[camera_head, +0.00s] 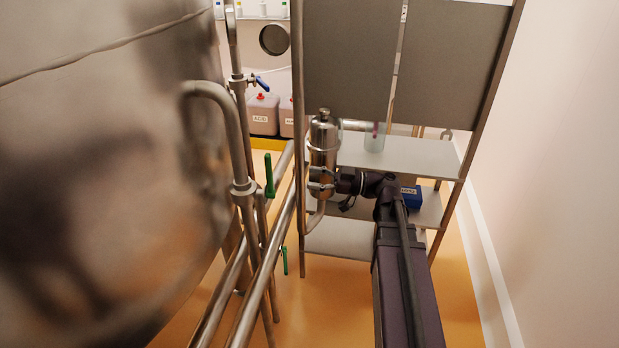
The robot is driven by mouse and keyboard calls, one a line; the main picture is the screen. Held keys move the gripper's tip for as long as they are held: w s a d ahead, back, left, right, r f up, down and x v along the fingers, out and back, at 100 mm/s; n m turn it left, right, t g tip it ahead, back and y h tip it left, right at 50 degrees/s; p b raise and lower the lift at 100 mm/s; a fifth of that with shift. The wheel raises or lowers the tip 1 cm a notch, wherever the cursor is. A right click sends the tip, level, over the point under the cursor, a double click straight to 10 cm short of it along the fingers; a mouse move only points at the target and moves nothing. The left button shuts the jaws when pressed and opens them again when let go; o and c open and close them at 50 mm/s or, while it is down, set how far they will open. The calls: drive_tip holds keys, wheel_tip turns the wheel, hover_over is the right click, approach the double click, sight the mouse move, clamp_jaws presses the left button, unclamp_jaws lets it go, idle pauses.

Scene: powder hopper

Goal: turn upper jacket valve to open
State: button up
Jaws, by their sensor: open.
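The upper green valve handle (269,176) stands roughly upright beside a steel pipe at the vessel's side; I take it to be the upper jacket valve. A lower green handle (285,261) sits below it, further down among the pipes. My gripper (346,204) is small and dark at the end of my arm, right of the upper green handle and apart from it. It is beside a steel cylindrical housing (323,150); I cannot tell whether they touch. The gripper is open, though its fingers are hard to make out, and I see nothing held.
The large steel vessel (90,180) fills the left. Slanted pipes (265,285) run below the valves. A blue-handled valve (262,83) is higher up. Orange floor is open at right.

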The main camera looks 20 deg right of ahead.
drive_tip(key=shift+v, duration=1.9)
drive_tip(key=shift+a+f, duration=0.1)
drive_tip(key=shift+a, duration=0.05)
drive_tip(key=s+a+f+m+g+h, duration=0.35)
drive_tip(key=a+f+m+h, duration=0.35)
drive_tip(key=f, duration=0.4)
drive_tip(key=s+d+f+m+g+h, duration=0.1)
drive_tip(key=s+f+m+g+h, duration=0.1)
drive_tip(key=s+f+m+h, duration=0.3)
drive_tip(key=shift+f+m+g+h, duration=0.35)
drive_tip(key=shift+f+m+h, duration=1.6)
drive_tip(key=shift+h, duration=1.15)
drive_tip(key=shift+d+f+n, duration=0.1)
drive_tip(key=shift+f+n, duration=0.1)
drive_tip(key=shift+n, duration=0.05)
